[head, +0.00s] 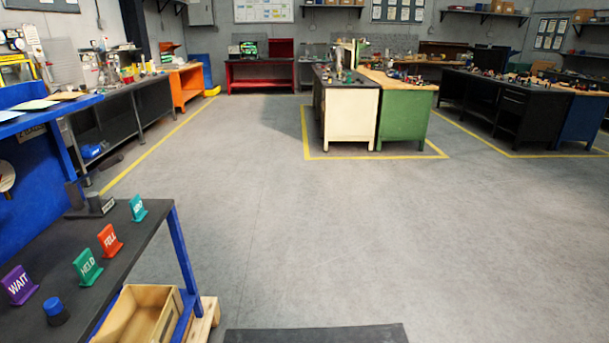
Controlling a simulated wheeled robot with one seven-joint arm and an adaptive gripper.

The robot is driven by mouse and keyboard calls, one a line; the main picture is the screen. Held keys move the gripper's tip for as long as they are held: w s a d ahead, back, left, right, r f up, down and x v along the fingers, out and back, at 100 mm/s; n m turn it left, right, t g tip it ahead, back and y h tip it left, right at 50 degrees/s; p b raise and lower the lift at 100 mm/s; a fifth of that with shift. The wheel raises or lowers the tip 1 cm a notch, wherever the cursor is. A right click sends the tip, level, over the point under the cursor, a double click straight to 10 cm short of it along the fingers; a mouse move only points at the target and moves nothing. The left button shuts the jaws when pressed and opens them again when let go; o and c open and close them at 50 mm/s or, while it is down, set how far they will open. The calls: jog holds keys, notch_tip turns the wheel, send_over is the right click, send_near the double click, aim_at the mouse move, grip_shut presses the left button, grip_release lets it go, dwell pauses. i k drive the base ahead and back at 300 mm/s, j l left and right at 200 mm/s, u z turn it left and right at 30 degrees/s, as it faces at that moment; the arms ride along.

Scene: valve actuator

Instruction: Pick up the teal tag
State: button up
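The teal tag (138,209) stands upright on a small foot on the dark-topped workbench (60,308) at the lower left. It is the farthest in a row of tags, near the bench's right edge, and its lettering is too small to read surely. An orange tag marked FELL (110,240), a green tag marked HELD (87,266) and a purple tag marked WAIT (18,285) stand nearer. My gripper is not in view.
A blue-topped dark knob (55,310) sits at the bench's front. A dark block (101,206) stands left of the teal tag. A wooden crate (142,312) is below the bench's right side. Open grey floor (300,230) lies to the right.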

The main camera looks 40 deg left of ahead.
aim_at(138, 212)
jog(key=u, duration=0.45)
jog(key=i+u, duration=0.1)
jog(key=u, duration=0.4)
jog(key=l+u, duration=0.15)
jog(key=u, duration=0.3)
jog(key=i+u, duration=0.1)
jog(key=u, duration=0.35)
jog(key=l+u, duration=0.15)
jog(key=u, duration=0.35)
jog(key=i+l+u, duration=0.15)
jog(key=i+l, duration=0.15)
jog(key=i+l+u, duration=0.1)
jog(key=i+l, duration=0.2)
jog(key=i+l+u, duration=0.15)
jog(key=i+l, duration=0.15)
jog(key=i+l+u, duration=0.1)
jog(key=i+l, duration=0.15)
jog(key=l, duration=0.25)
jog(key=i+l+u, duration=0.15)
jog(key=l, duration=0.25)
jog(key=i+l+u, duration=0.1)
jog(key=i+l, duration=0.2)
jog(key=l, duration=0.1)
